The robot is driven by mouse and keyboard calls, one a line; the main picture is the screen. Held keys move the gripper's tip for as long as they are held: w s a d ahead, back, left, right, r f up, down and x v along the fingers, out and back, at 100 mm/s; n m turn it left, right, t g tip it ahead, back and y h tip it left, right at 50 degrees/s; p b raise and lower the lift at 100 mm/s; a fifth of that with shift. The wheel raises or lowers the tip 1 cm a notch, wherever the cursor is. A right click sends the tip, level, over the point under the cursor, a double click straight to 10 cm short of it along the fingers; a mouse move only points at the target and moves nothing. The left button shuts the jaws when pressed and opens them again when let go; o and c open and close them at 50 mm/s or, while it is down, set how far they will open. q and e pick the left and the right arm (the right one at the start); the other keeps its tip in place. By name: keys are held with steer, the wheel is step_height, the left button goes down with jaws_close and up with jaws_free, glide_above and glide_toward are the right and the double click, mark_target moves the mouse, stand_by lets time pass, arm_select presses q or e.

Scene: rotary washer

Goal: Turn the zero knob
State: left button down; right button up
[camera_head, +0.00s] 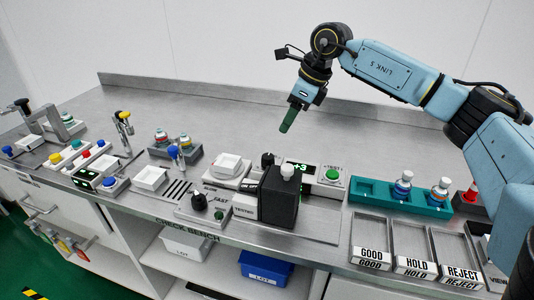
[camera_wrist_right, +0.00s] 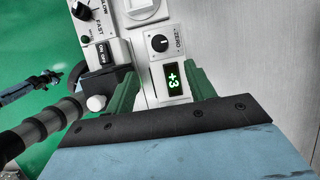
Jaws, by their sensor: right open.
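The zero knob (camera_wrist_right: 159,43) is a small black dial with a white mark on a light panel labelled ZERO in the right wrist view. Just below it, a display (camera_wrist_right: 175,80) reads +3 in green. In the head view the zero knob (camera_head: 267,159) shows as a dark knob left of the +3 display (camera_head: 301,167), behind a black block. My right gripper (camera_head: 289,122) hangs above and behind the panel, apart from the knob. Its green fingers (camera_wrist_right: 164,88) are open and empty, one on each side of the display in the wrist view. My left gripper is out of view.
A tall black block (camera_head: 278,205) with a white top knob stands in front of the panel. A green button (camera_head: 333,175) is to its right. A teal rack (camera_head: 372,192) holds bottles. Sorting trays (camera_head: 370,256) line the front right. The rear bench is clear.

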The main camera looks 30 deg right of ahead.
mark_target(269, 156)
steer(key=b+x, duration=0.1)
steer(key=x, duration=1.1)
steer(key=shift+s, duration=0.2)
steer(key=shift+w+a+f, duration=0.1)
steer(key=shift+w+f, duration=0.1)
steer(key=shift+f, duration=0.35)
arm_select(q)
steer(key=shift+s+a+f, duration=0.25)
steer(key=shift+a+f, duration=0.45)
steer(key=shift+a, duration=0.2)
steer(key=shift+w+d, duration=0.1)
arm_select(e)
steer(key=shift+c, duration=0.4)
steer(key=c, duration=0.9)
